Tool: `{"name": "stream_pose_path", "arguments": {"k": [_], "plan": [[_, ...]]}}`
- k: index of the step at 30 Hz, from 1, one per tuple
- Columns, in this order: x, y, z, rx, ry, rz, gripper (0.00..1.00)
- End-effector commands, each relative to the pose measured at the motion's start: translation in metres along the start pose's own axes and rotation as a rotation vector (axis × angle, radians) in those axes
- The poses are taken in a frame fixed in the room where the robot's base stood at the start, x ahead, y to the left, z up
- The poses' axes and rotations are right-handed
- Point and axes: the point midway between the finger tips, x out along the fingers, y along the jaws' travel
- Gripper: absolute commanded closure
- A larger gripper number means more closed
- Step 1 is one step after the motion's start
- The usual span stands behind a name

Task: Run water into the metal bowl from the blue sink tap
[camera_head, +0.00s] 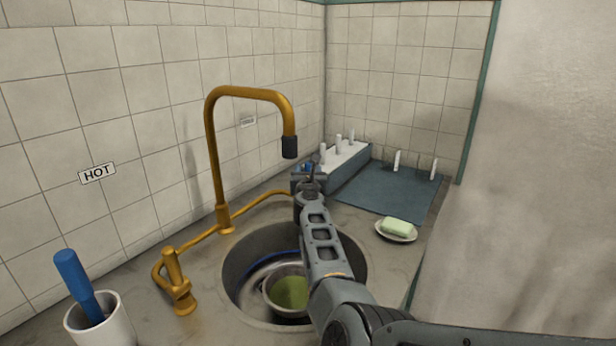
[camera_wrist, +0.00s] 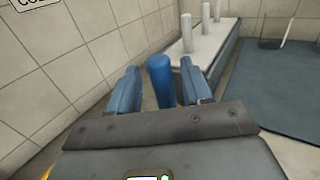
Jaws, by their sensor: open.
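The metal bowl (camera_head: 268,282) sits inside the round sink (camera_head: 232,262), with green showing inside it. The brass spout (camera_head: 212,150) arches above the sink, its black nozzle (camera_head: 289,147) pointing down. No water stream shows. A blue upright cylinder, apparently the blue tap handle (camera_wrist: 161,78), stands between the fingers of my gripper (camera_wrist: 160,66) in the wrist view. The fingers are open on either side; I cannot tell whether either touches it. In the head view my gripper (camera_head: 309,178) is at the sink's back right, and mostly hides the handle.
A brass valve (camera_head: 180,289) stands left of the sink, below a HOT sign (camera_head: 97,173). A white cup (camera_head: 103,325) holds a blue-handled item. A soap dish (camera_head: 397,232), a blue mat (camera_head: 385,190) and a white pegged rack (camera_head: 349,160) are on the right.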

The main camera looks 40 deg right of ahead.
Motion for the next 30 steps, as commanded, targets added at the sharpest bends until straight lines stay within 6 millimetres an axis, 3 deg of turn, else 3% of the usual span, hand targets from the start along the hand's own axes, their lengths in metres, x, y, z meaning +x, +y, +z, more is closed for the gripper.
{"name": "stream_pose_path", "arguments": {"k": [5, 14, 30], "plan": [[0.0125, -0.001, -0.0008, -0.002, -0.001, -0.001, 0.51], [0.0142, -0.0006, 0.0007, -0.002, -0.001, 0.0, 0.51], [0.014, -0.0007, 0.0003, -0.002, 0.0, 0.0, 1.0]]}}
